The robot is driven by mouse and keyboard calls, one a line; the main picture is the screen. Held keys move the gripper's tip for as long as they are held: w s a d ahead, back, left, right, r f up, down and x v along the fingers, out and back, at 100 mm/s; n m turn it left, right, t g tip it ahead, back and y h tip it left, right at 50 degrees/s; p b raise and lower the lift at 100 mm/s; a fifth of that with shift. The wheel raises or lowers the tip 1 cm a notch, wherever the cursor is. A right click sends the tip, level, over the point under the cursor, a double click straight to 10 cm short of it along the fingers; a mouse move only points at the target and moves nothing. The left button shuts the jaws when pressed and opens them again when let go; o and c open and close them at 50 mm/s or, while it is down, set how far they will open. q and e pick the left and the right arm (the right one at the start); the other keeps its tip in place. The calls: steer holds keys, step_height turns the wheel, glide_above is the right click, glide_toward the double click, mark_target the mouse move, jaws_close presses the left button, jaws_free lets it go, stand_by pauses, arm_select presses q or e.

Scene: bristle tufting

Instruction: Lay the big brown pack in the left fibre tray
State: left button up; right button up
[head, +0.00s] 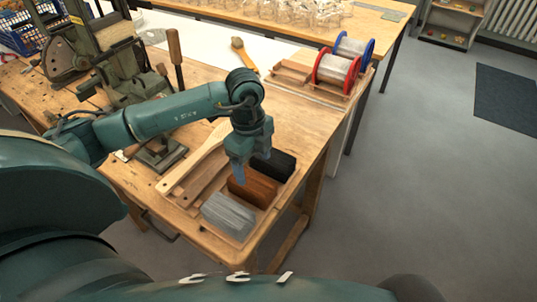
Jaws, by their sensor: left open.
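The big brown pack (257,192) lies on a shallow wooden tray (243,242) near the front right corner of the workbench. It sits between a grey pack (228,215) in front and a black pack (275,163) behind. My left gripper (238,178) points down at the left end of the brown pack and covers part of it. It is open; I cannot tell whether its fingers touch the pack. I cannot make out which tray is the left fibre tray. My right gripper is out of view.
Wooden brush blanks (190,172) lie left of the packs. A dark green machine (110,50) with a lever stands at the back left. A red spool (336,70) and a blue spool (354,46) stand at the back right.

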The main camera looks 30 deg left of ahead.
mark_target(252, 181)
arm_select(q)
steer(key=shift+w+a+r+y, duration=0.15)
steer(key=shift+w+a+y, duration=0.15)
steer(key=shift+a, duration=0.2)
steer(key=shift+a+f+n, duration=0.1)
steer(key=shift+f+n, duration=0.1)
steer(key=shift+n, duration=0.1)
step_height(252, 181, down, 9)
steer(key=b, duration=0.7)
steer(key=shift+f+b, duration=0.35)
steer(key=shift+f, duration=0.45)
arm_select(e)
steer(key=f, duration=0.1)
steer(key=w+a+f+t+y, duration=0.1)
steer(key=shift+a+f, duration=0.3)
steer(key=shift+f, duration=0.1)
